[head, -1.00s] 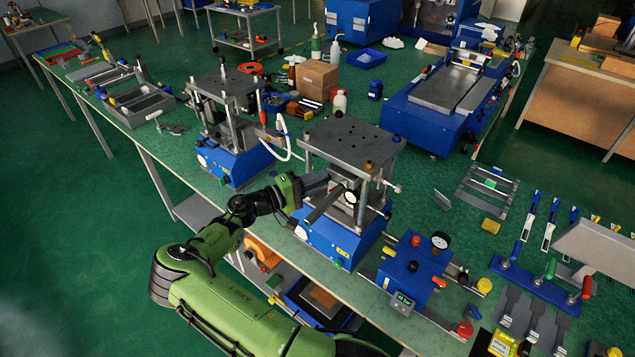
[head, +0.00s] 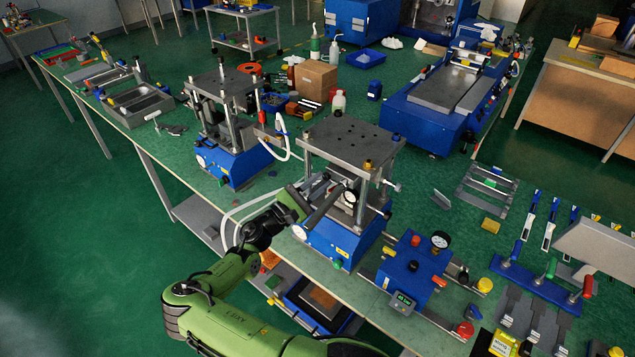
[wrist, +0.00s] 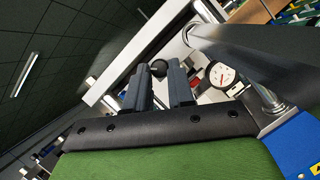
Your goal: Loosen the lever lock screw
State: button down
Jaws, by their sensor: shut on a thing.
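The crimping press (head: 338,240) has a blue base, steel posts and a dark top plate. Its thick grey lever (head: 326,206) slants down toward the front, and the lever crosses the upper right of the wrist view (wrist: 255,62). My gripper (head: 316,186) is at the press's left side, beside the lever, with its tips partly hidden in the head view. In the wrist view its two dark fingers (wrist: 158,82) stand close around a small round black knob (wrist: 158,68), which appears to be the lock screw. The fingers hide most of the screw.
A white dial gauge (head: 349,197) sits close to the right of my fingers, also seen in the wrist view (wrist: 221,75). A second press (head: 232,160) stands to the left with a white hose. A blue control box (head: 410,270) stands at the right.

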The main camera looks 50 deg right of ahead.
jog(key=shift+s+f+n+t+h, duration=0.15)
jog(key=shift+n+t+h, duration=0.25)
jog(key=shift+n, duration=1)
jog(key=shift+t, duration=0.3)
jog(key=c, duration=1)
grip_release()
jog(key=shift+o, duration=0.2)
jog(key=b+v, duration=0.3)
jog(key=v, duration=1.2)
jog(key=shift+a, duration=0.45)
